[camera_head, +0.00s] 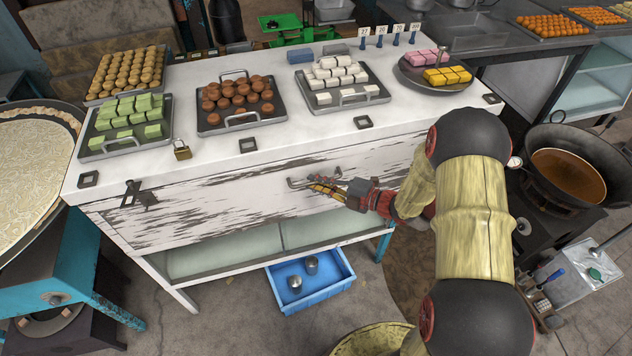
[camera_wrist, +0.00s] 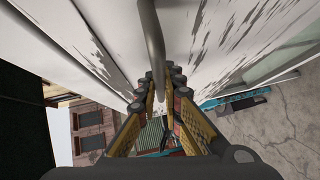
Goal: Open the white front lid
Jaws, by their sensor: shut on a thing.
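The white front lid (camera_head: 225,205) is the weathered, peeling front panel of the counter, and it appears closed in the head view. A metal handle (camera_head: 296,183) sticks out near its middle. My gripper (camera_head: 326,187) reaches in from the right and is shut on the handle. In the wrist view the handle (camera_wrist: 152,45) runs down between the fingers of my gripper (camera_wrist: 160,80), and the white panel (camera_wrist: 100,40) fills much of the upper part. A dark latch (camera_head: 138,194) is on the panel's left part, and an open padlock (camera_head: 182,149) stands on the counter top above.
Trays of sweets, including a brown-sweet tray (camera_head: 243,125), stand on the white counter top (camera_head: 300,130). A blue crate (camera_head: 340,287) with metal cups lies below. A wok (camera_head: 570,175) is at right; a round pan (camera_head: 40,165) is at left.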

